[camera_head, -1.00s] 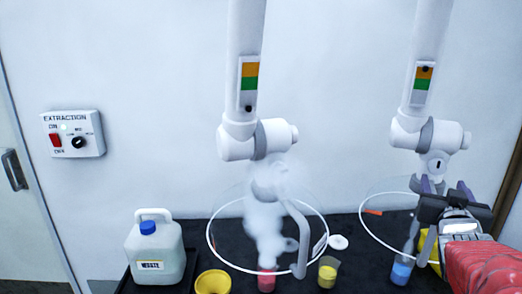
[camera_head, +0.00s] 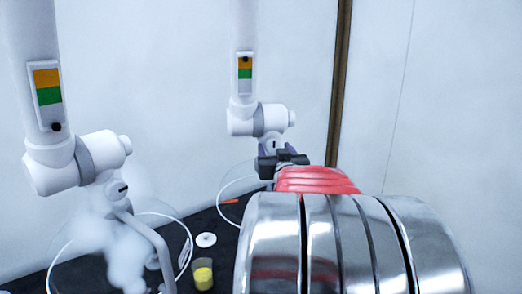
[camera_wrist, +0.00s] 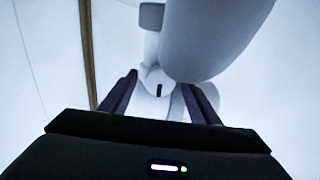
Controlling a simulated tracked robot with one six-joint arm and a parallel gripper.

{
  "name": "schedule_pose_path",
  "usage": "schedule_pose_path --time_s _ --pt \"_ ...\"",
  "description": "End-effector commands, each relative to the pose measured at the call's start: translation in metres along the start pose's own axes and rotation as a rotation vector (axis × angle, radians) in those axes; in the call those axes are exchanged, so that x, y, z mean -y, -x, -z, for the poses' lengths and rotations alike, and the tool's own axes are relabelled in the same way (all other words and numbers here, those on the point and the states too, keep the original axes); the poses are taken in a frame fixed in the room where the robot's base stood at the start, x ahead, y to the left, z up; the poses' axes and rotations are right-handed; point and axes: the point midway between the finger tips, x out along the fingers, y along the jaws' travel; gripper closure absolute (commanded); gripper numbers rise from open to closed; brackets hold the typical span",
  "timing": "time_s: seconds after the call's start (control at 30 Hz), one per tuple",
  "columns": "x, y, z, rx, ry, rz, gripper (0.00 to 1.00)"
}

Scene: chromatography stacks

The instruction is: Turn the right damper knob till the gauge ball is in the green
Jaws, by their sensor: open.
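The right damper knob (camera_head: 273,146) is a white round part with a dark slot, low on the right white extraction arm (camera_head: 258,120).
The left extraction arm (camera_head: 78,160) has its own gauge (camera_head: 48,95), knob and hood ring, with white vapour below. A yellow container (camera_head: 203,274) and a white disc (camera_head: 206,240) are on the black bench. A brown post (camera_head: 339,80) stands behind my arm.

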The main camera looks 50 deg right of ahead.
Motion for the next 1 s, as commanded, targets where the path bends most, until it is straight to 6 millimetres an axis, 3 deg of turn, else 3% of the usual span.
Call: schedule_pose_path --time_s 0.6,1.0 --pt "0.0013 0.0001 -0.0003 0.001 0.000 0.002 0.84" --pt "0.0018 0.0000 -0.0004 0.001 -0.119 0.002 0.85"
